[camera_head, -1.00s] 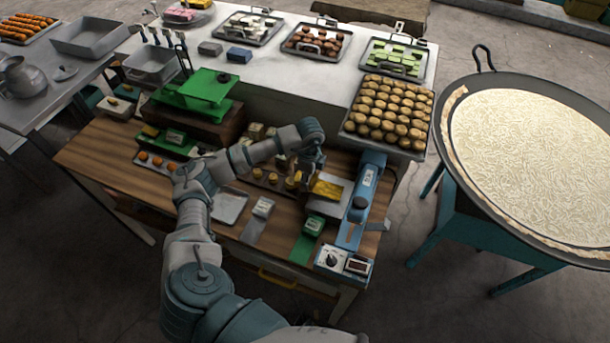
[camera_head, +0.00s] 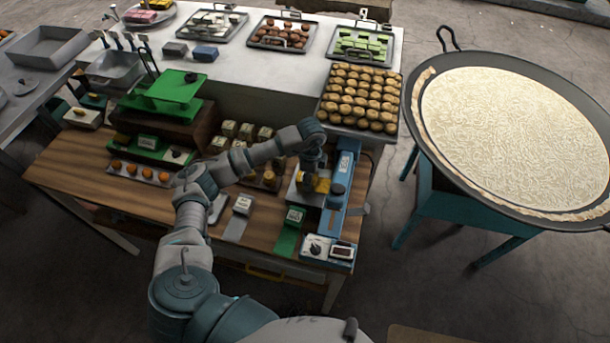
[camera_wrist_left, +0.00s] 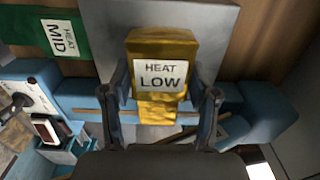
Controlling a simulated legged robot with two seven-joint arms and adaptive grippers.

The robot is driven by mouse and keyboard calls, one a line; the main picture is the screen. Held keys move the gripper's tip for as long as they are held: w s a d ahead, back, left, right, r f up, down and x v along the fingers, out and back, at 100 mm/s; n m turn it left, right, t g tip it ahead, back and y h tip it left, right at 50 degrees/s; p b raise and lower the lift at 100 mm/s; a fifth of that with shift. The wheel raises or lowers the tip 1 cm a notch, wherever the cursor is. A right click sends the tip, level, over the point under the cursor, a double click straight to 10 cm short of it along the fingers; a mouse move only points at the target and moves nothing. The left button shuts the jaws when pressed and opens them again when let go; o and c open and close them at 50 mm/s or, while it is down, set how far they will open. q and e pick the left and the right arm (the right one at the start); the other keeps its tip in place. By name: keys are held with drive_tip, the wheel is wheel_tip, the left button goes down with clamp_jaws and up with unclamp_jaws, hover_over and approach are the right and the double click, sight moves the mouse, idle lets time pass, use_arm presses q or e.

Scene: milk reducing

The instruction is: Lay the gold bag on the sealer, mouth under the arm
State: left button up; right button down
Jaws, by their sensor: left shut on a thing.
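The gold bag (camera_wrist_left: 163,50) carries a white label reading "HEAT LOW". My left gripper (camera_wrist_left: 165,112) is shut on it, a finger at each side. In the head view the bag (camera_head: 322,186) shows only partly behind my left gripper (camera_head: 312,178), at the sealer's left side. The blue sealer (camera_head: 335,212) has its long arm running front to back, with a grey plate (camera_wrist_left: 225,25) beside it. In the wrist view the narrow lower end of the bag is over the sealer's blue bar; contact is unclear. My right gripper is out of view.
A green bag (camera_head: 288,240) marked "HEAT MID" and a grey bag (camera_head: 235,228) lie left of the sealer on the wooden table (camera_head: 70,168). A tray of round pastries (camera_head: 360,98) stands behind the sealer. A large round pan (camera_head: 515,140) is at the right.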

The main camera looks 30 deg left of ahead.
use_arm(q)
drive_tip(key=shift+d+r, duration=0.1)
drive_tip(key=shift+d, duration=0.4)
drive_tip(key=shift+a+f, duration=0.35)
drive_tip(key=shift+a, duration=0.05)
drive_tip(key=shift+d+f, duration=0.1)
drive_tip(key=o, duration=1.3)
drive_tip(key=shift+d, duration=0.15)
drive_tip(key=shift+c, duration=0.2)
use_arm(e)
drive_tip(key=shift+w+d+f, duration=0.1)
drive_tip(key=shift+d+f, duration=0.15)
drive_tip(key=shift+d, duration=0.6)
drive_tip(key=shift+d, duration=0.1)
